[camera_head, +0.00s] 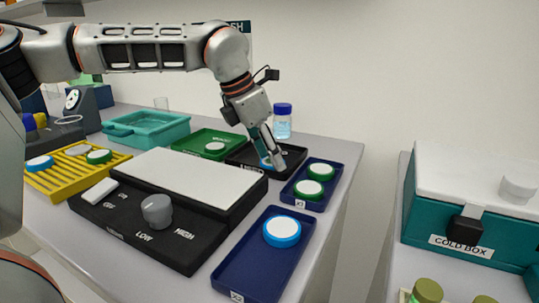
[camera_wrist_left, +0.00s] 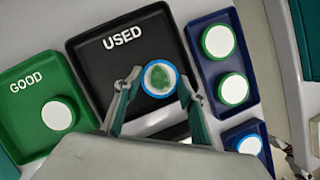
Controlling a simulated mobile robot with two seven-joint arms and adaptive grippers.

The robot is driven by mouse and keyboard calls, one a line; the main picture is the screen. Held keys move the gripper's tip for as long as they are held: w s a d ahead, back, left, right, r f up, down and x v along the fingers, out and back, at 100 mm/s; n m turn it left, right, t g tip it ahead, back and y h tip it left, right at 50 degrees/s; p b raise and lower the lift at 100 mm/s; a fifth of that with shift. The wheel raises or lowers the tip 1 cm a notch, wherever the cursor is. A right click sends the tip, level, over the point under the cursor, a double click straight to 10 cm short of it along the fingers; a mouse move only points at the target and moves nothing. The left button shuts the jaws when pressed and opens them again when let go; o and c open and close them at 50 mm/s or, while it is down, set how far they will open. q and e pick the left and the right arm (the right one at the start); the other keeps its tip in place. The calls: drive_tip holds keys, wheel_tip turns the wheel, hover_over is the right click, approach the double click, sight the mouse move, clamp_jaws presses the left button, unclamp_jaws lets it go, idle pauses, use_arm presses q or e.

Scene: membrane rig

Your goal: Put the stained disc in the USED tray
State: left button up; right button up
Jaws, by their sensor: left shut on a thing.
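The stained disc (camera_wrist_left: 160,80) has a blue rim and a white face with a green blotch. It sits between the fingers of my left gripper (camera_wrist_left: 160,74), which is shut on it. In the head view my left gripper (camera_head: 270,160) points down over the black USED tray (camera_head: 291,154), and only a bit of the disc's blue rim shows. In the wrist view the USED tray (camera_wrist_left: 92,62) lies around and behind the disc. I cannot tell whether the disc touches the tray floor. My right gripper is not in view.
The green GOOD tray (camera_wrist_left: 22,112) with a white disc stands beside the USED tray. A navy tray (camera_head: 325,171) holds two green-rimmed discs; another (camera_head: 245,262) holds a blue-rimmed one. A clear bottle (camera_head: 282,125) stands behind. A dial unit (camera_head: 170,235) is in front.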

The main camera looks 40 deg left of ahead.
sight(264, 163)
use_arm(q)
drive_tip(key=o, duration=0.8)
drive_tip(key=shift+f, duration=0.1)
drive_tip(key=shift+c, duration=0.2)
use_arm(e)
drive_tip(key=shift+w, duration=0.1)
use_arm(q)
drive_tip(key=shift+r, duration=0.2)
drive_tip(key=p+v, duration=0.1)
drive_tip(key=v, duration=0.3)
drive_tip(key=shift+w, duration=0.15)
drive_tip(key=p+v, duration=0.1)
drive_tip(key=v, duration=0.7)
drive_tip(key=shift+p, duration=0.35)
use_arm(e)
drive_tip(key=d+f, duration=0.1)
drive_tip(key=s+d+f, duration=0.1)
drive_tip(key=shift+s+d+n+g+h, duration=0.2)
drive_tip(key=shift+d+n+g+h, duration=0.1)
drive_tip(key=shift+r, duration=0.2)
